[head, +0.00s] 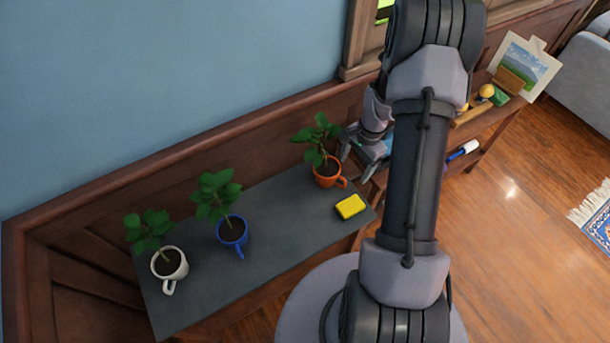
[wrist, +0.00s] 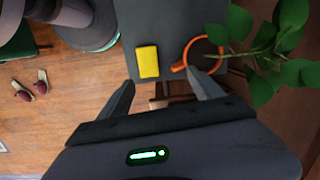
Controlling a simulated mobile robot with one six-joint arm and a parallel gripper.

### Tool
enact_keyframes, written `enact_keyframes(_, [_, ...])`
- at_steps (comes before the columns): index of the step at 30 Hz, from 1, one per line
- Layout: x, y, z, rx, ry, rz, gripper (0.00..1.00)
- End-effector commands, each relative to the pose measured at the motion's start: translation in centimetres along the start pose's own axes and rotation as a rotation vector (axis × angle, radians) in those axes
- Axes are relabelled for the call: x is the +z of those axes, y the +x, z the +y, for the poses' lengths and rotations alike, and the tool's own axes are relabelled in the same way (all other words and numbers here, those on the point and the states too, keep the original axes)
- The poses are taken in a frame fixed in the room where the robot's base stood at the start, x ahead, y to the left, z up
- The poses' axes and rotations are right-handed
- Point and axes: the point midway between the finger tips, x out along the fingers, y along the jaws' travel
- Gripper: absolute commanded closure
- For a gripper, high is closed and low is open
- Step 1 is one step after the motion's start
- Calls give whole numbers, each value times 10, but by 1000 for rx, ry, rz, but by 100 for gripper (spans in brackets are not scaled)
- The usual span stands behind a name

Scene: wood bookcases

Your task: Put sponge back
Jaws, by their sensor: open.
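A yellow sponge (head: 350,207) lies flat on the dark grey table top (head: 277,228), near its right end. It also shows in the wrist view (wrist: 147,62), beyond my fingertips and roughly between them. My gripper (head: 362,152) is open and empty, above and just past the table's right end, partly hidden by my arm in the head view. In the wrist view my gripper (wrist: 162,85) has its two fingers spread wide, with the right fingertip close in the picture to the orange mug's handle.
An orange mug with a plant (head: 327,172) stands near the sponge. A blue mug (head: 232,232) and a white mug (head: 170,265), both with plants, stand further left. A wooden bookcase (head: 490,115) with several items is at right.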

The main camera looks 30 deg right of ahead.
Motion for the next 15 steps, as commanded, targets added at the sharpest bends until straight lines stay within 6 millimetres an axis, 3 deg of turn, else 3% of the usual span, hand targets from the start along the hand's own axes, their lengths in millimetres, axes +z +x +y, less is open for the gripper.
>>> enact_keyframes(1, [22,-47,-21,-36,-83,33,25])
enact_keyframes(4, [87,-139,-43,-107,-276,89,25])
enact_keyframes(7, [166,-217,-37,-187,-482,144,25])
enact_keyframes(9, [220,-258,-16,-250,-628,182,25])
enact_keyframes(12, [279,-290,24,-329,-807,225,25])
enact_keyframes(15, [313,-300,58,-387,-929,253,25])
